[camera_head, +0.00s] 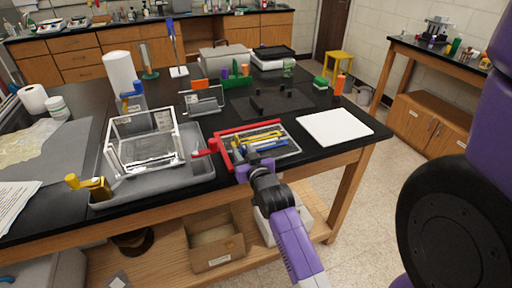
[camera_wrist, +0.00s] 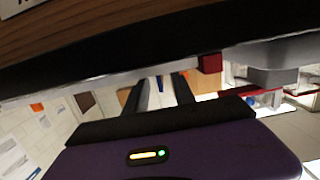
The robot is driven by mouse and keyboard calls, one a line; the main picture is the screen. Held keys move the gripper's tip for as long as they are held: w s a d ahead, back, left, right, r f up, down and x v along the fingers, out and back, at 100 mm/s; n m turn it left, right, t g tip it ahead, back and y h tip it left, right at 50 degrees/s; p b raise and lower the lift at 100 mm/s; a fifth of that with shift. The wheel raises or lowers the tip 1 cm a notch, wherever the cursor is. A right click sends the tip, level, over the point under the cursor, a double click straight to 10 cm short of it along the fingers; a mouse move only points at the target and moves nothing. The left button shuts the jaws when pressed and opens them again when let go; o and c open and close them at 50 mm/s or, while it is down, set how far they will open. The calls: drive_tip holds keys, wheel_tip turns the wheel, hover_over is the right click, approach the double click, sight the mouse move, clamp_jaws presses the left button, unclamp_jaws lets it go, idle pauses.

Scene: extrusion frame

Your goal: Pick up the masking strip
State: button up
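My gripper (camera_head: 256,163) is at the front edge of the black-topped bench, by a shallow tray (camera_head: 292,152) with a red rim along part of its edge. In the wrist view my gripper (camera_wrist: 160,88) has its two dark fingers apart, with nothing clearly held between them. In the tray lie several long thin pieces, among them yellow ones (camera_head: 262,137) and a blue one (camera_head: 264,147). I cannot tell which of them, if any, is the masking strip. My gripper hides part of the tray's near side.
A metal extrusion frame (camera_head: 178,148) stands in a grey tray (camera_head: 200,170) left of the tool tray. A yellow-handled clamp (camera_head: 97,187) sits at that tray's near left corner. A white board (camera_head: 335,127) lies to the right. The bench edge (camera_wrist: 120,50) passes close above my fingers in the wrist view.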

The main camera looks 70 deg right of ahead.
drive_tip(key=shift+x, duration=1.05)
clamp_jaws()
wheel_tip(320, 180, up, 20)
drive_tip(key=p, duration=0.1)
drive_tip(key=shift+r, duration=0.2)
drive_tip(key=shift+r+p, duration=1.15)
idle(0.7)
